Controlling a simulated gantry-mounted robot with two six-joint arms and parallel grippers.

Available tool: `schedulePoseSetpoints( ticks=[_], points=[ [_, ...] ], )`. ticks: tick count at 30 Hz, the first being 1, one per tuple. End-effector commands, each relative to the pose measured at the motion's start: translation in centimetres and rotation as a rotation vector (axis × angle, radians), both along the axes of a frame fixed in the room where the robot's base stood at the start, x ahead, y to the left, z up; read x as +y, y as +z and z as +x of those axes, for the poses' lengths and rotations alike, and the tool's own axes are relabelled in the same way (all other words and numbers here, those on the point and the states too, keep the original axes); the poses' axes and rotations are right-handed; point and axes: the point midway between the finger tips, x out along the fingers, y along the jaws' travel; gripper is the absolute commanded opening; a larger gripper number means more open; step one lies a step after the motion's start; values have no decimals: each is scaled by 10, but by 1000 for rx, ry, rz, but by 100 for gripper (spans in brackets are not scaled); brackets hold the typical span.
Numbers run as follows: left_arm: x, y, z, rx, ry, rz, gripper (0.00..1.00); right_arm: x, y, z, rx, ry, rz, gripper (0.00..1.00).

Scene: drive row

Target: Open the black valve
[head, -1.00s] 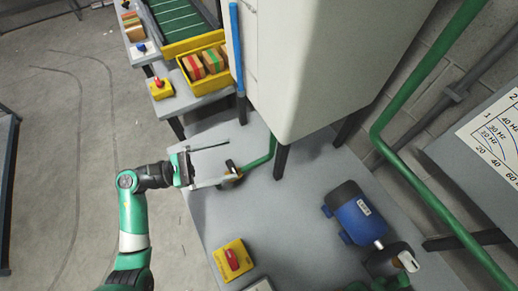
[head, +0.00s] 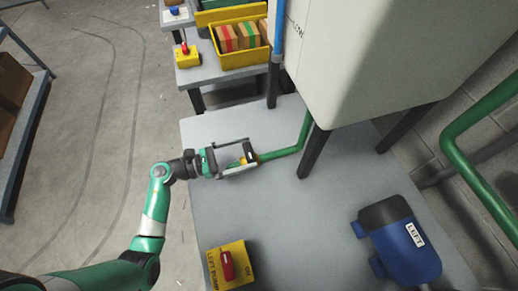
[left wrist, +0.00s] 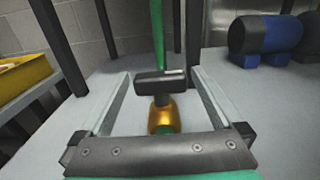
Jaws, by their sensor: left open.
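The black valve handle (left wrist: 160,84) sits crosswise on a brass-coloured valve body (left wrist: 165,115), on a green pipe over the grey table. In the head view the valve (head: 250,154) is at the pipe's left end and partly covered by my gripper. My left gripper (head: 243,155) reaches in from the left and is open. In the left wrist view its two fingers (left wrist: 161,76) stand on either side of the black handle, with a visible gap on each side. My right gripper is not in view.
A yellow switch box with a red knob (head: 228,263) is on the table's near left. A blue motor (head: 400,237) is at the right. A large white cabinet (head: 380,60) and its dark leg (head: 314,152) stand close behind the valve. The table (head: 290,220) is clear between them.

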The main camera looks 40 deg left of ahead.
Motion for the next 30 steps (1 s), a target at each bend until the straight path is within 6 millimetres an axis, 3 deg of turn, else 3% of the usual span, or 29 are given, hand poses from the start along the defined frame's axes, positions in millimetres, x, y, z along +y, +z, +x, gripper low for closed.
schedulePoseSetpoints(
  ticks=[6, 17, 27, 30],
  points=[
    [-19, -1, 34, -1, -3, 0, 100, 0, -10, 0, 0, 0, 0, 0],
    [-23, 0, 42, 0, 1, -1, 100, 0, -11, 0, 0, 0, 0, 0],
    [-23, 0, 42, 0, 1, -1, 41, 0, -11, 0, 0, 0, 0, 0],
    [-22, 0, 42, 0, 1, -1, 27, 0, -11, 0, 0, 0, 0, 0]
  ],
)
